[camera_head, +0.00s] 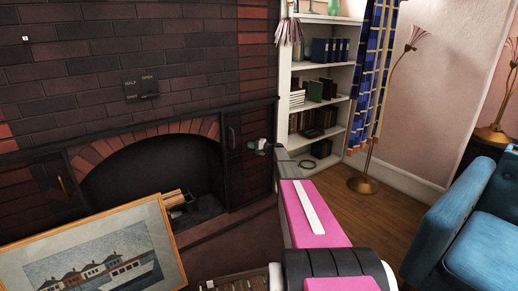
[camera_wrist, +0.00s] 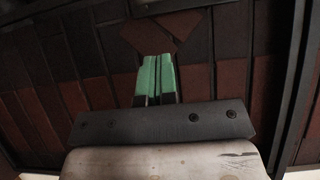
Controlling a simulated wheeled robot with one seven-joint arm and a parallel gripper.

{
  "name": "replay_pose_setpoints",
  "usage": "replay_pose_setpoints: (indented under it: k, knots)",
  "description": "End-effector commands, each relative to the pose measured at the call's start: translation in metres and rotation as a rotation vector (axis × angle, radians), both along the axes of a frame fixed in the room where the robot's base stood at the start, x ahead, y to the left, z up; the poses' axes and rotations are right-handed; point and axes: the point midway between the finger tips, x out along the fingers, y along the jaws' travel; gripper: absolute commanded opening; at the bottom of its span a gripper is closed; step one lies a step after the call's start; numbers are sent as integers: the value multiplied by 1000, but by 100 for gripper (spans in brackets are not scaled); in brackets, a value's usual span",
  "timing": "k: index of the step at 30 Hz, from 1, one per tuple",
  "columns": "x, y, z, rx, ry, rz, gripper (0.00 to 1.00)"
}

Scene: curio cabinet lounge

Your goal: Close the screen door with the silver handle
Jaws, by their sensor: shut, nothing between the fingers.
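A dark-framed screen door (camera_head: 250,172) stands at the right side of the fireplace arch, swung away from the opening. A slim greyish handle (camera_head: 232,137) is on its left part; its exact colour is hard to tell. A second dark-framed door with a brass-coloured handle (camera_head: 60,185) is at the left of the arch. My gripper (camera_head: 258,147) is in front of the right door, to the right of its handle. In the wrist view its green fingertips (camera_wrist: 156,72) are together and empty, facing a dark framed panel with reddish brick pattern. Contact with the panel cannot be told.
The arched firebox (camera_head: 150,180) holds logs. A framed ship picture (camera_head: 95,255) leans at the lower left, in front of the hearth. A white bookshelf (camera_head: 345,75), a floor lamp (camera_head: 364,185) and a blue armchair (camera_head: 465,235) stand to the right. Wooden floor shows between them.

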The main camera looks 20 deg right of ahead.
Motion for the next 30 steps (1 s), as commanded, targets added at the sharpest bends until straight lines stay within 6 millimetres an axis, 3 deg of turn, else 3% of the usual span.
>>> replay_pose_setpoints:
  k: [5, 12, 30]
  knots:
    - [20, 27, 0, 0, 0, 1, 0]
    - [11, 56, 0, -1, 1, 0, 0]
    - [9, 66, 0, -1, 1, 0, 0]
